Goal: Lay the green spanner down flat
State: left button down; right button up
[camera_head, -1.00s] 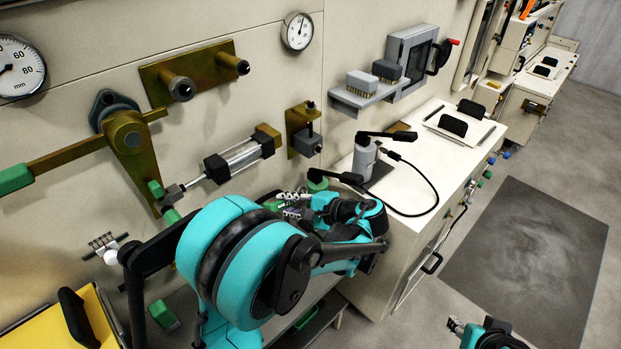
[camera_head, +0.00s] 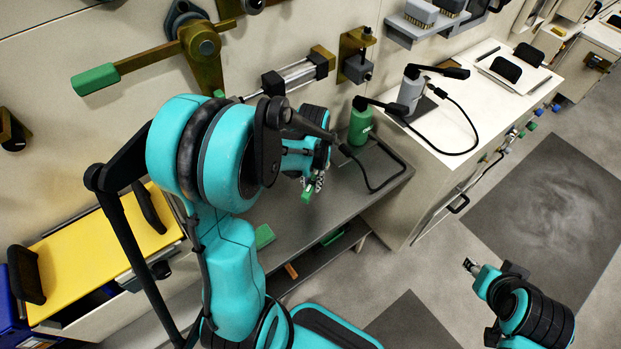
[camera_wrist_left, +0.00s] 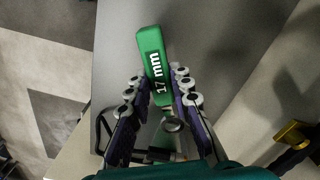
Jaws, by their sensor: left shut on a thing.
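In the head view, my left gripper (camera_head: 314,184) is over the dark grey bench (camera_head: 335,205), with the spanner's green tip (camera_head: 306,196) just below the fingers. The rest of the spanner is hidden. My right gripper (camera_head: 471,266) is at the lower right, away from the bench, too small to read.
A green canister (camera_head: 361,124) with a black lever and hose stands at the back of the bench. A green block (camera_head: 264,236) lies near its front edge. A white cabinet (camera_head: 450,140) stands to the right, a yellow-topped unit (camera_head: 100,250) to the left. The bench middle looks clear.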

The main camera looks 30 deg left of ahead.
aim_at(312, 201)
pick_arm(q)
jog(key=shift+r, duration=0.1)
notch_tip(312, 201, down, 6)
jog(key=b, duration=0.5)
jog(key=shift+f+b, duration=0.35)
jog(key=shift+b, duration=0.1)
jog(key=shift+f+b, duration=0.35)
jog(key=shift+f, duration=0.05)
jog(key=c, duration=1.3)
grip_release()
jog(key=shift+r, duration=0.1)
notch_tip(312, 201, up, 12)
